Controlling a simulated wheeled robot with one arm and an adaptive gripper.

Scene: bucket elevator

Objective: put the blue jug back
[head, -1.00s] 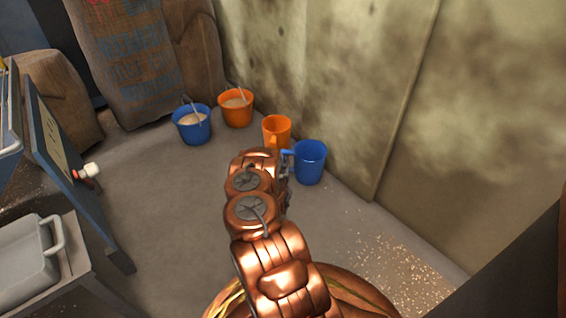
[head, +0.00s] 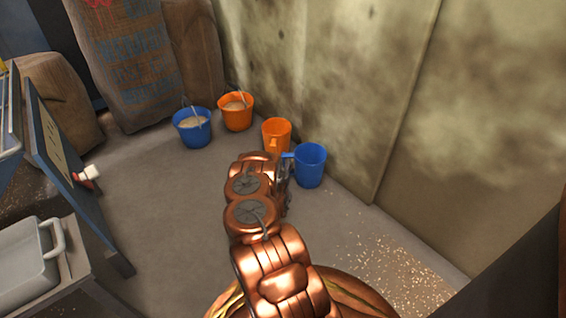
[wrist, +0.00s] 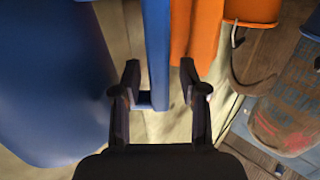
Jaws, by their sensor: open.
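The blue jug (head: 310,166) stands upright on the floor by the wall, to the right of an orange jug (head: 276,134). In the wrist view the blue jug's body (wrist: 50,80) fills the left side, and its handle (wrist: 156,50) runs down between my gripper's fingers. My gripper (wrist: 160,85) is open, with one finger on each side of the handle and gaps showing. In the head view my arm hides most of the gripper, beside the jug's handle.
A blue bucket (head: 192,128) and an orange bucket (head: 236,112), both with pale contents, stand farther back near sacks (head: 125,60). A grey bin (head: 28,265) is at the left. The floor between is clear.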

